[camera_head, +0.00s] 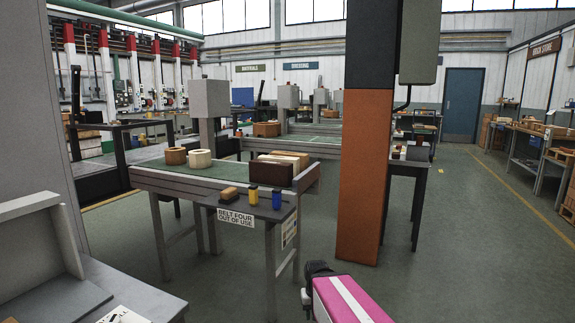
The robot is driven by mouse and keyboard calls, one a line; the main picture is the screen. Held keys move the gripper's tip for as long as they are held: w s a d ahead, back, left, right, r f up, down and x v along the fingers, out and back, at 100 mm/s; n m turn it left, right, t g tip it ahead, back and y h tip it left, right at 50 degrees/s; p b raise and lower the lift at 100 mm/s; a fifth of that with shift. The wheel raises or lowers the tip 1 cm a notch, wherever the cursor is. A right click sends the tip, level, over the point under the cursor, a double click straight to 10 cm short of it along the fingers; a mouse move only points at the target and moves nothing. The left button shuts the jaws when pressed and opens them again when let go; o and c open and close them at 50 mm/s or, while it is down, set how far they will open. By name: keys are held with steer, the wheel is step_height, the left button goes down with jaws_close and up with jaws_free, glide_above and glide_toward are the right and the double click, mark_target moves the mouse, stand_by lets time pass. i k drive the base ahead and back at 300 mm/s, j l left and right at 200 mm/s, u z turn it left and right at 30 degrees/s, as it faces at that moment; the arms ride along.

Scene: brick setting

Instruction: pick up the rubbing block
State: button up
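A small tan-brown block (229,194), which looks like the rubbing block, lies on the dark side shelf (262,209) at the near end of a green-topped belt table. It is left of a yellow-and-black container (253,195) and a blue one (276,201). A pink and white part with a dark end, probably my arm, rises from the bottom edge, nearer than the shelf. I cannot make out gripper fingers, and nothing touches the block.
On the belt table (170,181) stand two round pieces (200,159) and dark and pale blocks (271,172). A sign hangs from the shelf's front. An orange and black pillar (363,180) stands right of the table. A grey bench (150,292) is at lower left. Floor between is clear.

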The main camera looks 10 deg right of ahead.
mark_target(229, 195)
steer(key=i, duration=1)
steer(key=k, duration=0.4)
steer(key=u, duration=0.05)
